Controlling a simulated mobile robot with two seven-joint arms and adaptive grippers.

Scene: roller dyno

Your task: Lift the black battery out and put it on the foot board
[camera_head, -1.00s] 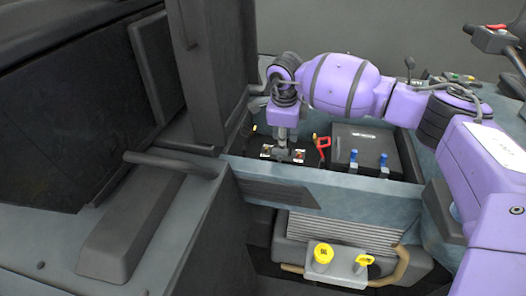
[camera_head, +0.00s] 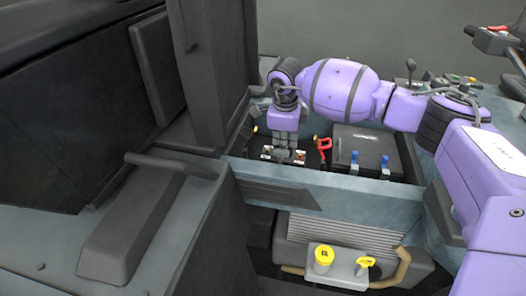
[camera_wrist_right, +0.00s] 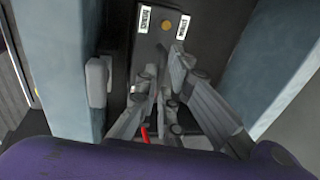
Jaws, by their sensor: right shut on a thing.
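The black battery (camera_wrist_right: 148,40) sits low in the open compartment, with white labels and brass-coloured round terminals on its top in the right wrist view. In the head view its top (camera_head: 270,155) shows between the compartment walls, partly covered by my right gripper (camera_head: 288,155). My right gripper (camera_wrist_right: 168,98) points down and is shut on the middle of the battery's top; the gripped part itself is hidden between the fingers. My left gripper is not in view. I cannot tell which surface is the foot board.
A red connector (camera_head: 323,147) stands just right of the battery. A black box (camera_head: 365,145) with blue-topped fittings (camera_head: 385,160) is farther right. A grey-blue wall (camera_head: 330,190) closes the compartment's front, and a tall dark panel (camera_head: 212,70) rises at its left.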

